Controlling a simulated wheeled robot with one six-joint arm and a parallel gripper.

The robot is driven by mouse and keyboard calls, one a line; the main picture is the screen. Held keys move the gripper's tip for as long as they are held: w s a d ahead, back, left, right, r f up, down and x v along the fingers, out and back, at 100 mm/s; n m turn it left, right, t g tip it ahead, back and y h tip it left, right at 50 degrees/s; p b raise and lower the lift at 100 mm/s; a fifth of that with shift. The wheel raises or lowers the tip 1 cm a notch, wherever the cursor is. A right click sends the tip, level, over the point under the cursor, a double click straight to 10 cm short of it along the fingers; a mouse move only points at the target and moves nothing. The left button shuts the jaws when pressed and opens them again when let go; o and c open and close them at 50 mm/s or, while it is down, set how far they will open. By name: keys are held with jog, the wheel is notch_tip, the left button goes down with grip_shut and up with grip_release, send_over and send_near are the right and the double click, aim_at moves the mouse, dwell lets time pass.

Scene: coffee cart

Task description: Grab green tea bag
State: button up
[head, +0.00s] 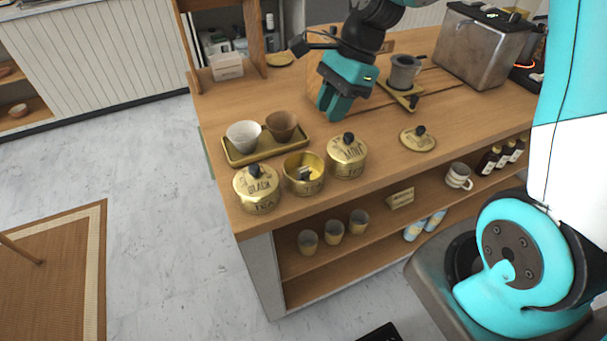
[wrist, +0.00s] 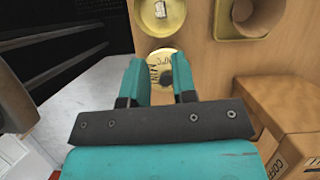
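A gold tin (head: 303,182) stands open in the middle of a row of three on the wooden counter. A small dark and pale item (head: 305,174), probably a tea bag, lies inside; I cannot make out green. In the wrist view an open gold tin (wrist: 150,22) at the top edge holds a pale tag-like item (wrist: 161,9). My gripper (head: 329,116) is above the counter, behind the tins and apart from them, fingers pointing down. It is open and empty (wrist: 161,82); a lidded tin (wrist: 160,58) shows beyond the gap between its fingers.
Lidded tins (head: 257,192) (head: 347,160) flank the open one. A loose gold lid (head: 418,138) lies to the right. A tray (head: 236,160) with white and brown cups stands behind the tins. A dripper stand (head: 408,98) and a metal machine (head: 480,50) are farther back.

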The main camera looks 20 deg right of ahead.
send_near(302, 170)
jog(key=x, duration=0.5)
jog(key=shift+s+f, duration=0.1)
jog(key=shift+f, duration=0.05)
jog(key=shift+p+x, duration=0.75)
jog(key=shift+x, duration=1.9)
grip_shut()
